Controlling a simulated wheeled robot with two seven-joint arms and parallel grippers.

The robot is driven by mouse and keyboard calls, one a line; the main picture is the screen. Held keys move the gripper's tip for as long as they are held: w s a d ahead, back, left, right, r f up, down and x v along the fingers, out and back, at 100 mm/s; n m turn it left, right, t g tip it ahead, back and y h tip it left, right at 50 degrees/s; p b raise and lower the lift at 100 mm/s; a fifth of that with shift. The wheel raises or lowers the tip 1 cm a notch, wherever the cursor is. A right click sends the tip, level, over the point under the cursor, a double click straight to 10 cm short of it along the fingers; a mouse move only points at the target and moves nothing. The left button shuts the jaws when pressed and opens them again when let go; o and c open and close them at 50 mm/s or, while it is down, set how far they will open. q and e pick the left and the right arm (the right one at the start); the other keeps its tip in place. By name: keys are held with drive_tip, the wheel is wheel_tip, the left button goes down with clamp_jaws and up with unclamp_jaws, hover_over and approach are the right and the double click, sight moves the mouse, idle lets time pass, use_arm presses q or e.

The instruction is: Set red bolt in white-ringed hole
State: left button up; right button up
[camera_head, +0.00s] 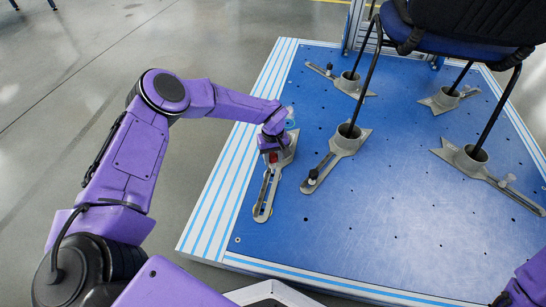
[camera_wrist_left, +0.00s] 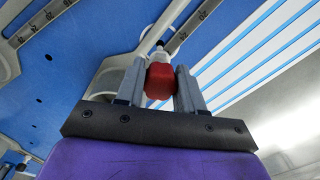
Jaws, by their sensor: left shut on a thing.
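The red bolt (camera_wrist_left: 160,78) has a red head with a pale shank beyond it. My left gripper (camera_wrist_left: 160,68) is shut on the red head, one grey finger on each side. In the head view my left gripper (camera_head: 273,152) is over a loose grey slotted clamp (camera_head: 262,208) near the platform's left edge, and a bit of the red bolt (camera_head: 273,158) shows there. The clamp lies behind the bolt in the left wrist view (camera_wrist_left: 145,43).
The blue platform (camera_head: 390,225) has many small holes and a white-and-blue striped border (camera_head: 225,190). A dark blue chair (camera_head: 450,45) stands on it, its legs in several grey clamps (camera_head: 348,138). The platform's front middle is clear. Part of my right arm shows at lower right.

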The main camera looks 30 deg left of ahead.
idle(0.6)
use_arm(q)
drive_tip(key=shift+f, duration=0.15)
drive_tip(key=shift+f+b, duration=0.3)
drive_tip(key=shift+f, duration=0.05)
drive_tip(key=shift+f+b, duration=0.55)
drive_tip(key=shift+f, duration=0.2)
drive_tip(key=shift+f, duration=0.2)
